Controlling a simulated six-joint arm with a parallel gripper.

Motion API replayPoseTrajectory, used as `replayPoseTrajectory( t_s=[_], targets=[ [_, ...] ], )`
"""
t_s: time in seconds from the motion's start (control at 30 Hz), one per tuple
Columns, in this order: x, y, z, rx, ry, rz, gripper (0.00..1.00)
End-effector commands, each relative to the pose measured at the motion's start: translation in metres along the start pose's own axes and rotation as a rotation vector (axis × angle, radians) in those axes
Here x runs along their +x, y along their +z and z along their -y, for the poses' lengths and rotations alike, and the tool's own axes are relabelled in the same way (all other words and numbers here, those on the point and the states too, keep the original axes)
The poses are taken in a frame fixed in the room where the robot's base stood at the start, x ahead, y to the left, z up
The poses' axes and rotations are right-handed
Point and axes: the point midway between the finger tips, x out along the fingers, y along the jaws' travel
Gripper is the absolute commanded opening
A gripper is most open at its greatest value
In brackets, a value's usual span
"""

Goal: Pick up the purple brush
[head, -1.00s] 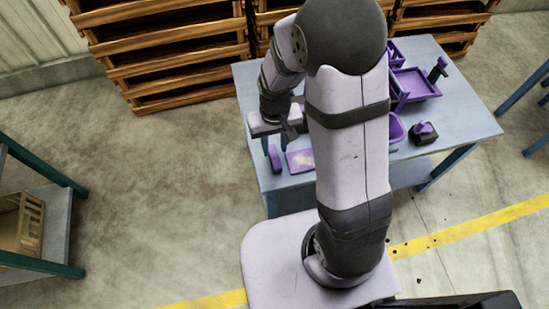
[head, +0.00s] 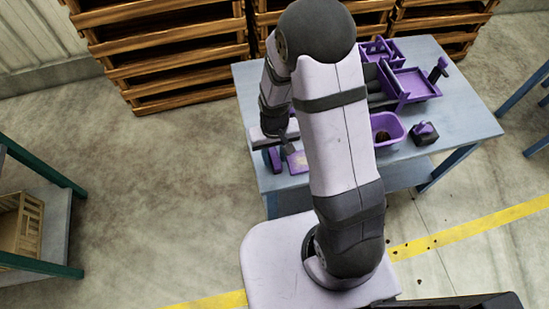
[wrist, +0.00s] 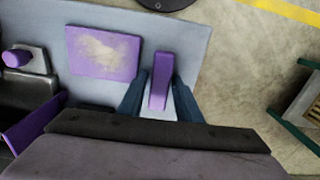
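The purple brush (wrist: 161,82) lies between the two dark fingers of my gripper (wrist: 160,95) in the wrist view, with its far end towards the top of the picture. The fingers stand apart, one on each side of the brush, with small gaps showing. In the head view the brush (head: 274,157) is at the left end of the table, partly hidden by my gripper (head: 284,145). How high the fingers are above the tabletop is hard to tell.
A purple mat with a pale stain (wrist: 105,52) lies just left of the brush on the table (head: 455,110). A purple tub (head: 398,123) holding something brown, a purple tray (head: 412,84) and a dark block with a purple top (head: 424,133) stand further right.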

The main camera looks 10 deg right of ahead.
Motion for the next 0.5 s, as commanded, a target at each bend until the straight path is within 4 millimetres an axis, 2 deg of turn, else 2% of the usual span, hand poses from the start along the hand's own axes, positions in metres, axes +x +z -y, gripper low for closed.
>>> replayPoseTrajectory(
  t_s=[0.03, 0.07, 0.17, 0.2, 0.5],
  targets=[
    [-0.0002, -0.0002, 0.0000, 0.000, 0.000, -0.001, 0.31],
    [-0.0003, -0.0002, 0.0000, 0.000, 0.000, -0.001, 0.26],
    [-0.0004, -0.0002, 0.0000, 0.000, 0.000, -0.001, 0.03],
    [-0.0004, -0.0002, 0.0000, 0.000, 0.000, 0.000, 0.00],
    [-0.0024, -0.0005, 0.0000, 0.000, 0.000, -0.002, 0.00]
  ],
)
